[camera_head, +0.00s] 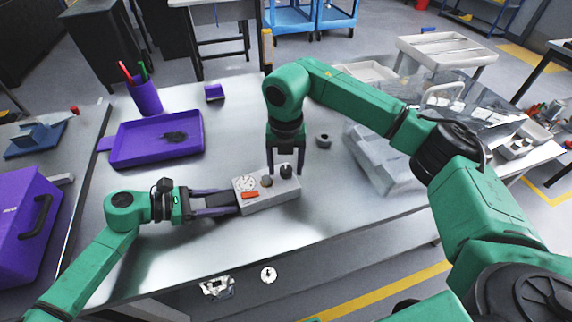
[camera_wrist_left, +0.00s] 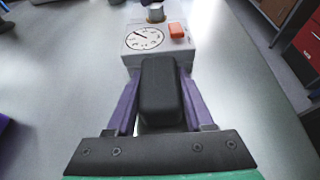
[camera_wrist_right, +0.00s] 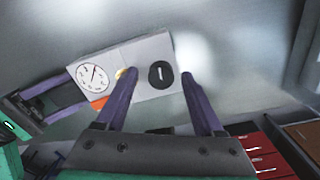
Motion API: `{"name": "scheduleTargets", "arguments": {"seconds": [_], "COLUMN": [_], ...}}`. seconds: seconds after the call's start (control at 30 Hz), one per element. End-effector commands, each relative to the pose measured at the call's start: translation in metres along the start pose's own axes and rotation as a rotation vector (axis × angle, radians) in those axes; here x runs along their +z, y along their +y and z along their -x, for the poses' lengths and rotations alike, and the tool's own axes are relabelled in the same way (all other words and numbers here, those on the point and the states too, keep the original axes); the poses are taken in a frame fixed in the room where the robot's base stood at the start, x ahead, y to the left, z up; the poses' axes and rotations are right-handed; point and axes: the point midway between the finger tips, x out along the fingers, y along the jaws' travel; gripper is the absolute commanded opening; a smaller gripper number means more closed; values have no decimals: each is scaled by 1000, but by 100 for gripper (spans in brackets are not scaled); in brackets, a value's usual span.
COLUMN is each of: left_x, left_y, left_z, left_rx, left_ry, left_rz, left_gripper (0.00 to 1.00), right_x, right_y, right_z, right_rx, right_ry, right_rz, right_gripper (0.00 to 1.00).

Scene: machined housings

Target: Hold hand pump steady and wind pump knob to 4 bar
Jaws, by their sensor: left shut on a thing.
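The hand pump (camera_head: 268,192) is a grey box lying on the metal table. It carries a round white gauge (camera_wrist_left: 144,38), an orange-red part (camera_wrist_left: 176,30), a small brass fitting (camera_wrist_right: 124,74) and a round black knob (camera_wrist_right: 161,75) with a white mark. The gauge needle shows, but its figures are too small to read. My left gripper (camera_wrist_left: 160,76) is shut on the pump's black handle (camera_wrist_left: 162,92) at the gauge end. My right gripper (camera_wrist_right: 159,73) points down over the knob. Its open fingers stand either side of the knob, with visible gaps.
A purple tray (camera_head: 118,151) and a purple pen cup (camera_head: 146,98) stand at the back left. A clear bin (camera_head: 375,160) stands to the right. The table's front edge is close below the pump.

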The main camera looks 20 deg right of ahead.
Motion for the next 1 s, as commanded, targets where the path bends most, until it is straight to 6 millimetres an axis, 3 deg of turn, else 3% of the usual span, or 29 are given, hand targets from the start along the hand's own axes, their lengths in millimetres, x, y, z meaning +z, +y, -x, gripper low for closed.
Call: {"name": "scheduleTargets", "arguments": {"seconds": [0.3, 0.37, 0.7, 0.8, 1.0], "left_x": [0, 0, 0, 0, 0], "left_y": [0, 0, 0, 0, 0], "left_z": [0, 0, 0, 0, 0], "left_rx": [-2, -2, -2, -2, -2], "left_ry": [0, 0, 0, 0, 0], "left_rz": [-1, -1, -1, -1, -1], "left_gripper": [0, 0, 0, 0, 0], "right_x": [1, 1, 1, 1, 0], "right_y": [0, 0, 0, 0, 0], "right_z": [6, 16, 102, 115, 120], "right_rx": [-1, -1, 1, -1, -2], "right_ry": [-2, -3, -3, -2, 1], "right_rz": [-1, -1, 0, -1, 0], "right_gripper": [69, 69, 69, 69, 69]}}
